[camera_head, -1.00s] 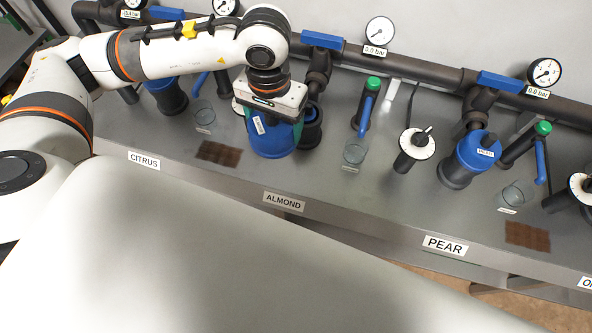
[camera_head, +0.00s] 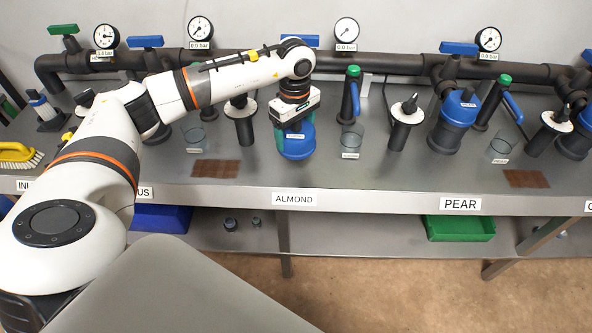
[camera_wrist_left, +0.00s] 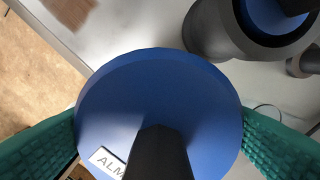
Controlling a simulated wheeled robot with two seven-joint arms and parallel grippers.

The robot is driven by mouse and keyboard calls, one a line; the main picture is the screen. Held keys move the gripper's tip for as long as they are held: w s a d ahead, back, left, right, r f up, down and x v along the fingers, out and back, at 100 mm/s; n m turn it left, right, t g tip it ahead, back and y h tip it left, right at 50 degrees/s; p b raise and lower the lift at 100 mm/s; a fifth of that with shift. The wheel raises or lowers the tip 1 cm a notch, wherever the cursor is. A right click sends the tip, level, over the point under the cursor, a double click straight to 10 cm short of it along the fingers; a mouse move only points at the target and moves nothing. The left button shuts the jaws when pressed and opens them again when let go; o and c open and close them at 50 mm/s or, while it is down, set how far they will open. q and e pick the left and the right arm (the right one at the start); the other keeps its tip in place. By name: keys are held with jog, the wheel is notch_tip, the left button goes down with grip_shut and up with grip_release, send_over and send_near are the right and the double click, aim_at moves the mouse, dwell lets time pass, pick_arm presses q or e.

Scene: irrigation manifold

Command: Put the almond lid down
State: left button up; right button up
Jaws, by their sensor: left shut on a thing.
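My left gripper (camera_head: 297,124) is shut on the blue almond lid (camera_head: 298,147), in front of the pipe and above the ALMOND label (camera_head: 294,199). In the left wrist view, the round lid (camera_wrist_left: 155,95) sits between the green fingers, with part of its ALMOND label and a dark knob showing. Whether its underside touches the bench (camera_head: 255,178) cannot be told. A dark round housing (camera_wrist_left: 210,35) with blue inside stands beside the lid in the left wrist view. My right gripper is not in view.
A clear cup (camera_head: 350,140) stands right of the lid and another (camera_head: 195,138) to the left. A brown mat (camera_head: 215,168) lies left near the front edge. White-dialled posts (camera_head: 400,125) and the blue-topped pear housing (camera_head: 455,118) stand farther right.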

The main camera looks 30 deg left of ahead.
pick_arm(q)
jog(key=f, duration=0.4)
jog(key=shift+s+f+p, duration=0.2)
jog(key=shift+f+p, duration=0.05)
jog(key=shift+p, duration=0.05)
jog(key=shift+f, duration=0.4)
notch_tip(320, 180, down, 4)
jog(key=shift+r, duration=0.15)
jog(key=shift+f, duration=0.25)
jog(key=o, duration=1)
jog(key=shift+c, duration=0.2)
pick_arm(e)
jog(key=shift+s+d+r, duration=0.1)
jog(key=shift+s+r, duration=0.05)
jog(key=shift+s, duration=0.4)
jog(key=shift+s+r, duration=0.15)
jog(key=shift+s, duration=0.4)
pick_arm(q)
jog(key=shift+r, duration=0.1)
